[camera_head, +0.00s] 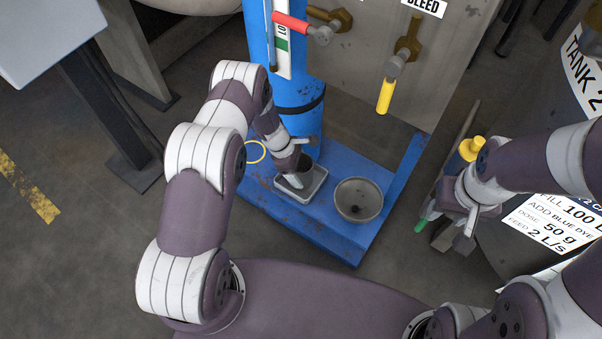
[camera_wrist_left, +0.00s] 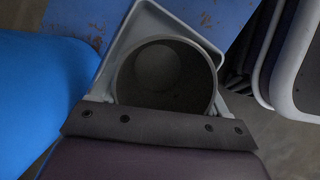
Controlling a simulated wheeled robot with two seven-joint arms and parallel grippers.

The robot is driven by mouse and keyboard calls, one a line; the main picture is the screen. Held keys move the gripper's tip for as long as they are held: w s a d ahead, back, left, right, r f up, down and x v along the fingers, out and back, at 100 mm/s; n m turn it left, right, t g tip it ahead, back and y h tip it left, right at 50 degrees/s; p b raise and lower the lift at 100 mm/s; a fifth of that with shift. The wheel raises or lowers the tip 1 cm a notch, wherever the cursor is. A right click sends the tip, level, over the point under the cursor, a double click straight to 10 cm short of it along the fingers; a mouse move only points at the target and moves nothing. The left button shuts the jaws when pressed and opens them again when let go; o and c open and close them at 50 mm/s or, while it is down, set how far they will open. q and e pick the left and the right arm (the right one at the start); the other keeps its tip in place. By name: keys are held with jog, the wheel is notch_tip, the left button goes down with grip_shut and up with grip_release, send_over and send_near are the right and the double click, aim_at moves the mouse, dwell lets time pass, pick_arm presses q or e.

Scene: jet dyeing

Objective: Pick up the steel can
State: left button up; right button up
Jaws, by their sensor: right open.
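The steel can (camera_head: 304,164) is a dark grey, open-topped cylinder standing in a small light-grey square tray (camera_head: 313,190) on the blue base. In the left wrist view I look down into the can (camera_wrist_left: 165,75), with a tray corner beyond it. My left gripper (camera_head: 297,180) is down at the can, its jaws lying near the rim on both sides in the wrist view. The arm partly hides the can, and finger contact is not clear. My right gripper (camera_head: 463,221) is open at the right, away from the can.
A metal bowl (camera_head: 358,200) stands just right of the tray on the blue base (camera_head: 325,238). A blue column (camera_head: 293,95) rises behind. A red-handled valve (camera_head: 291,22) and a yellow-handled valve (camera_head: 384,95) project above. A labelled tank (camera_head: 520,245) stands at the right.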

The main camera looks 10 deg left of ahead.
pick_arm(q)
jog(key=c, duration=0.4)
